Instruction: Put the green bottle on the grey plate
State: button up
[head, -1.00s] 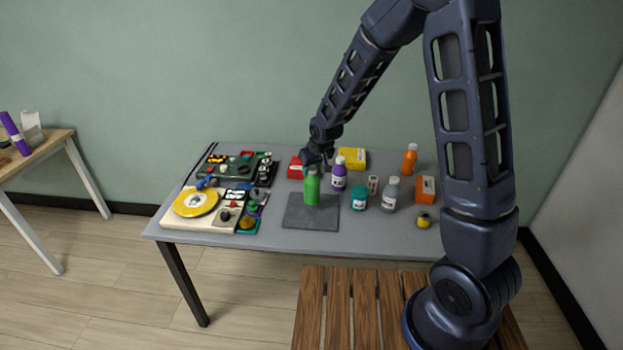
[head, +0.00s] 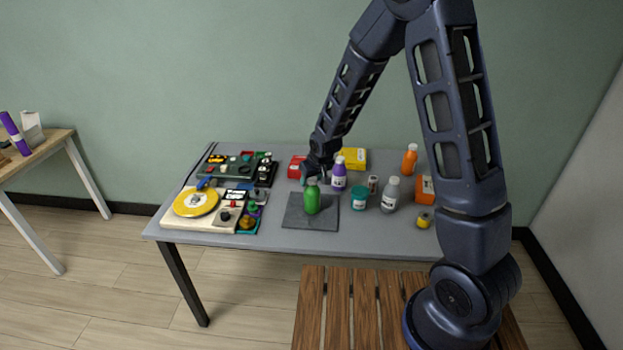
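A purple bottle (head: 339,174) stands close right of my gripper, with a teal jar (head: 359,199) and a grey bottle (head: 391,195) further right. A red box (head: 296,168) and yellow box (head: 354,158) are behind. A yellow disc (head: 196,202) on a board lies left.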

jog(key=shift+r, duration=0.1)
jog(key=v, duration=1.2)
jog(key=shift+d+r, duration=0.1)
jog(key=shift+d, duration=0.05)
jog(key=s+d+r+m+h, duration=0.1)
jog(key=s+d+r+m, duration=0.15)
jog(key=d+r, duration=0.6)
jog(key=s+d+r+m, duration=0.1)
jog(key=s+d+r, duration=0.3)
jog(key=d, duration=0.8)
jog(key=s+d+r+m+h, duration=0.1)
jog(key=s+d+r+m, duration=0.3)
jog(key=s+d, duration=0.8)
notch_tip(320, 180, up, 3)
jog(key=shift+s+d+f+t+h, duration=0.2)
jog(key=shift+s+d+t+h, duration=0.2)
jog(key=shift+s, duration=0.6)
